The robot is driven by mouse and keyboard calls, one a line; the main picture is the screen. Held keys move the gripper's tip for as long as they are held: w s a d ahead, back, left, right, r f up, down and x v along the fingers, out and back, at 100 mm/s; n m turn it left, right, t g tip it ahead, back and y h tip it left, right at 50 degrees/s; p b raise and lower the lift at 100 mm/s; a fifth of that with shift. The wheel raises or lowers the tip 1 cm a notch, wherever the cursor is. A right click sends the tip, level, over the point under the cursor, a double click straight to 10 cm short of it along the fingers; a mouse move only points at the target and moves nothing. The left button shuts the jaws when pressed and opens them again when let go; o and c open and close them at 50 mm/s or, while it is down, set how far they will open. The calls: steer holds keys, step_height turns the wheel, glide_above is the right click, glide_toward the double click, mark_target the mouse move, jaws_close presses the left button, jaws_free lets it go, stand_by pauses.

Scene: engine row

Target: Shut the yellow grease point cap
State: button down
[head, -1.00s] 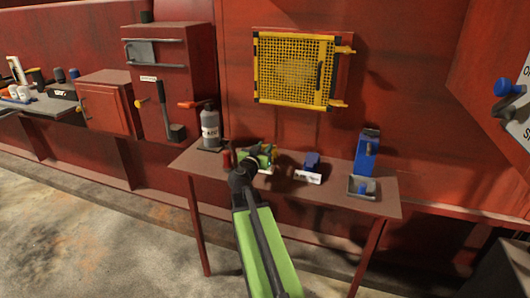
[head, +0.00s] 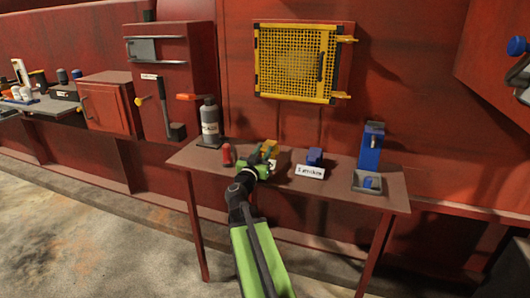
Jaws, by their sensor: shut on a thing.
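The yellow grease point cap (head: 269,146) is on the small brown table, left of its middle. My gripper (head: 266,158) reaches in from the front and is shut on the yellow cap, seen from behind. The jaws and wrist hide the lower part of the grease point and most of its white label. I cannot tell the cap's exact angle.
On the brown table (head: 205,160) stand a red can (head: 227,155), a grey bottle (head: 210,126), a blue capped block (head: 314,156) with a white label (head: 310,172), and a blue dispenser (head: 371,147) behind a grey tray (head: 367,188). A yellow mesh guard (head: 291,63) hangs above.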

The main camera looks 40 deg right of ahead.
stand_by(0.3)
steer(key=c, duration=1.1)
jaws_free()
steer(key=shift+w+f, duration=0.1)
steer(key=shift+w, duration=0.05)
